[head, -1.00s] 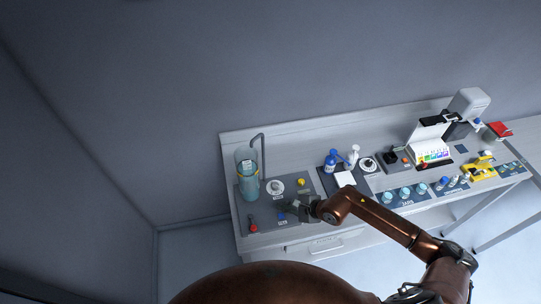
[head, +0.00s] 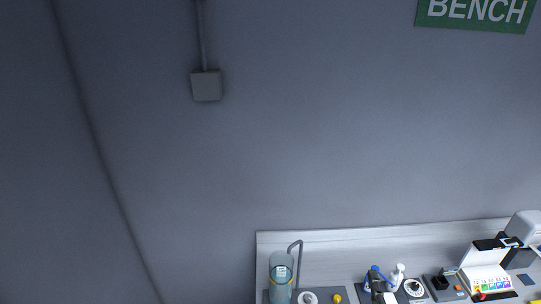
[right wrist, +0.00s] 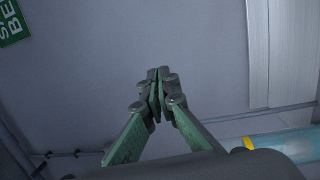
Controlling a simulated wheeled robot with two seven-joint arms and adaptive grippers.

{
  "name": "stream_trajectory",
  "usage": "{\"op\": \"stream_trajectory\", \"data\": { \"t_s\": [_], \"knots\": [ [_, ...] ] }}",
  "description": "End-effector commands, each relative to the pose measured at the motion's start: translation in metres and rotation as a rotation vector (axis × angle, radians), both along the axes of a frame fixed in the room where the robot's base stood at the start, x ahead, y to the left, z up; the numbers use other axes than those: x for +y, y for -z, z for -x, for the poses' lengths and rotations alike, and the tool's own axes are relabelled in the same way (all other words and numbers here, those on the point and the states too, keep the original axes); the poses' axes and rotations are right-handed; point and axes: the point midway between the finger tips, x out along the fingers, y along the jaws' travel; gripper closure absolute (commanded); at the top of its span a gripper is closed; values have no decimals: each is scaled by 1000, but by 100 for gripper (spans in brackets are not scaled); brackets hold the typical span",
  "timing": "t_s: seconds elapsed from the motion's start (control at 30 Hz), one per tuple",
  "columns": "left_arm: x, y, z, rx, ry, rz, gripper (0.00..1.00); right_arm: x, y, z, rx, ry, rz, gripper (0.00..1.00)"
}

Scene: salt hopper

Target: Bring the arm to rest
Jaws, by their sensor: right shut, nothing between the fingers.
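My right gripper (right wrist: 158,76) fills the middle of the right wrist view. Its two green-sided fingers meet at their dark tips, with nothing between them. The grey wall is behind them. In the head view, a small dark shape in front of the blue bottle (head: 371,274) at the bottom edge looks like the tip of this gripper; the rest of the right arm is out of frame. My left gripper shows in neither view.
The clear blue-tinted cylinder (head: 281,272) stands at the bench's left end, beside a bent grey pipe (head: 298,247). A white bottle (head: 397,277), dial (head: 413,288) and colour chart (head: 490,284) stand farther right. The wall holds a grey box (head: 206,86) and green sign (head: 475,12).

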Motion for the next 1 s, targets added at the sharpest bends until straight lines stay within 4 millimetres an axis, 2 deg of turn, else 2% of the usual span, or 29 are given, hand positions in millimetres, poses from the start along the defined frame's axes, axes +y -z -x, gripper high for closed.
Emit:
{"op": "stream_trajectory", "data": {
  "t_s": [0.03,0.1,0.2,0.3,0.4,0.53,0.7,0.87,1.0],
  "knots": [
    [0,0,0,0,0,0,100,-27,23,11,67,83,-147,100],
    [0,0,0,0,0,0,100,-59,60,28,162,194,-341,100],
    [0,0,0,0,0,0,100,-89,117,63,301,347,-595,100],
    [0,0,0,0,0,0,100,-100,170,104,436,486,-814,100],
    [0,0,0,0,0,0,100,-98,209,141,548,594,-974,100],
    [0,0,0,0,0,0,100,-87,243,181,664,696,-1123,100],
    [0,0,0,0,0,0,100,-68,272,226,793,802,-1267,100],
    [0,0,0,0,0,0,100,-46,290,265,909,890,-1379,100],
    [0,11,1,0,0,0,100,-46,337,256,927,897,-1372,100]
  ]
}}
